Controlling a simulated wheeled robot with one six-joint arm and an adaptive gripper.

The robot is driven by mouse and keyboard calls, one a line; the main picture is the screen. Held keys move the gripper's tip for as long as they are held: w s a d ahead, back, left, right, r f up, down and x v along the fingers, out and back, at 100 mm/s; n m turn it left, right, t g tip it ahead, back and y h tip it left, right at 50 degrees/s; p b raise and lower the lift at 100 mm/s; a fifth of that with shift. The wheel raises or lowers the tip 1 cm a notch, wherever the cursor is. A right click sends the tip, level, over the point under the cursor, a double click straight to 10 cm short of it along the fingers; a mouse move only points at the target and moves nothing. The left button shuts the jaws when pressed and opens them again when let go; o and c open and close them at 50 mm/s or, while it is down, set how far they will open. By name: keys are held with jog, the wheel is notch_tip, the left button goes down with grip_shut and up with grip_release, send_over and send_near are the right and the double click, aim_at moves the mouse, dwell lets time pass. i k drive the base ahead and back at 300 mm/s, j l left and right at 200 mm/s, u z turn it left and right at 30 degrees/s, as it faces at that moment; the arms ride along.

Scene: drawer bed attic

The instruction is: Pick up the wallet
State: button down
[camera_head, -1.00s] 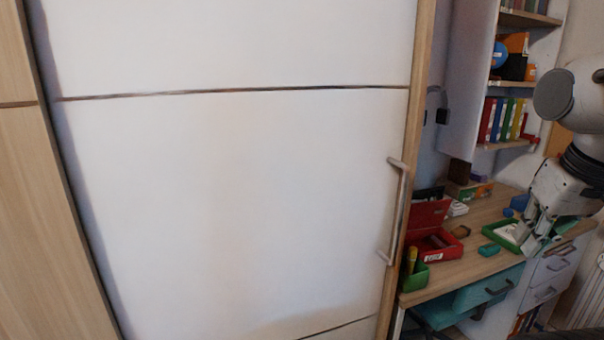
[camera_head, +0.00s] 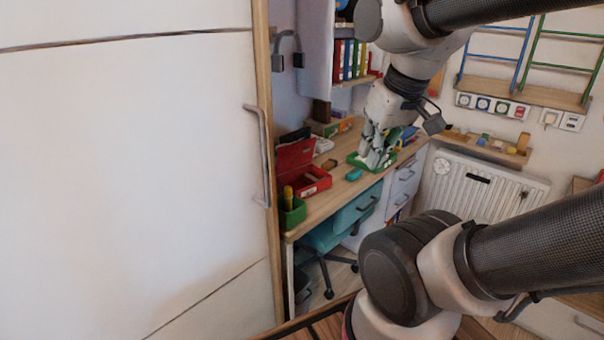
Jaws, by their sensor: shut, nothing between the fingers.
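I cannot pick out the wallet for certain. A small teal item (camera_head: 354,174) lies on the wooden desk (camera_head: 322,203), too small in the picture to identify. My gripper (camera_head: 374,163) points down over the green tray (camera_head: 355,161) at the right part of the desk, just right of the teal item. Its fingers look close together, with no object seen between them. The gripper and arm hide part of the tray and of what lies behind it.
A red open box (camera_head: 312,184) and a green pen cup (camera_head: 292,212) stand at the desk's near left. A teal chair (camera_head: 325,237) is below. A white cupboard door with a handle (camera_head: 260,150) fills the left. A radiator (camera_head: 480,187) stands right.

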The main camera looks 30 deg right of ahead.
aim_at(331, 164)
jog(key=i+l+u, duration=0.1)
jog(key=l, duration=0.3)
jog(key=i+l+u, duration=0.1)
jog(key=i+l, duration=0.15)
jog(key=l, duration=0.15)
jog(key=i+l+u, duration=0.1)
jog(key=l, duration=0.3)
jog(key=i+l+u, duration=0.1)
jog(key=l, duration=0.3)
jog(key=i+l+u, duration=0.1)
jog(key=l, duration=0.3)
jog(key=i+l+u, duration=0.1)
jog(key=l, duration=0.35)
jog(key=i+l, duration=0.15)
jog(key=l, duration=0.3)
jog(key=u, duration=0.05)
